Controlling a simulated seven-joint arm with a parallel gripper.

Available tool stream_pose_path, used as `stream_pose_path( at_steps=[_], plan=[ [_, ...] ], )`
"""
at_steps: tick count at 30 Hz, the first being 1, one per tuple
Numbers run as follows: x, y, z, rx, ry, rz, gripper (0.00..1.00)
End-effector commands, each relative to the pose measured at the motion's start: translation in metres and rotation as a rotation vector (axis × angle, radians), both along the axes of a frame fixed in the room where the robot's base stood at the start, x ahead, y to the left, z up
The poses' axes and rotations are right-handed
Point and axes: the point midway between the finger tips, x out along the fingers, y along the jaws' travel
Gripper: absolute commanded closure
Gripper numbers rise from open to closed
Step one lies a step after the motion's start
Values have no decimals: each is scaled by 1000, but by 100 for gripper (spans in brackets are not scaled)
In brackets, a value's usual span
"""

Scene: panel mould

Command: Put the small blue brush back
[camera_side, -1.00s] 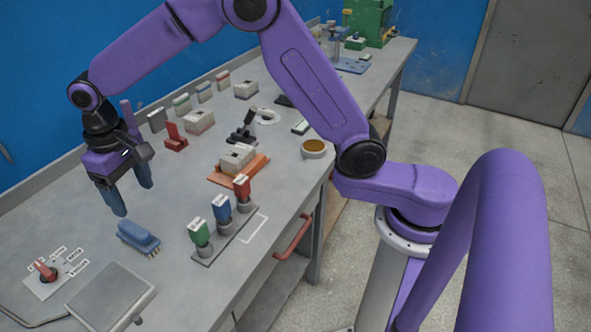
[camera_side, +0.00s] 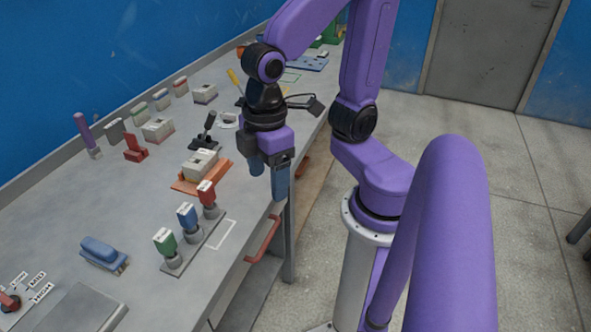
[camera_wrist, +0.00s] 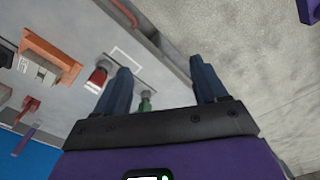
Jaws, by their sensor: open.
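A blue brush (camera_side: 103,252) with a rounded back lies bristles down on the grey bench at lower left in the side view. It is outside the wrist view. My gripper (camera_side: 268,180) hangs open and empty near the bench's front edge, well to the right of the brush. In the wrist view my two dark blue fingers (camera_wrist: 160,68) are apart with nothing held between them. A white rectangular outline (camera_side: 222,235) is marked on the bench beside a rack, and it is empty; it also shows in the wrist view (camera_wrist: 133,58).
The rack holds green (camera_side: 164,241), blue (camera_side: 187,215) and red (camera_side: 207,193) handled pieces upright. An orange tray (camera_side: 187,185) with a pale block lies behind it. A grey plate (camera_side: 85,312) is at the near left. A red rail (camera_side: 263,240) runs along the front edge.

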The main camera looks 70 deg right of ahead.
Motion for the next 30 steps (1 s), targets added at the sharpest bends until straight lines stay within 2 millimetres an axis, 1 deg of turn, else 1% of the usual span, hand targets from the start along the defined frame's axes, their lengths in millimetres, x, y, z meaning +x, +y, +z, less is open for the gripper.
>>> stream_pose_path(
  at_steps=[1, 3, 6, 9, 30],
  plan=[
    [-12, -10, -2, 2, -1, 29, 28],
    [-24, -20, -4, 1, -2, 64, 28],
    [-35, -29, -7, 2, -2, 98, 28],
    [-40, -33, -8, 3, -3, 114, 28],
    [-40, -33, -8, 2, -3, 116, 28]
  ],
)
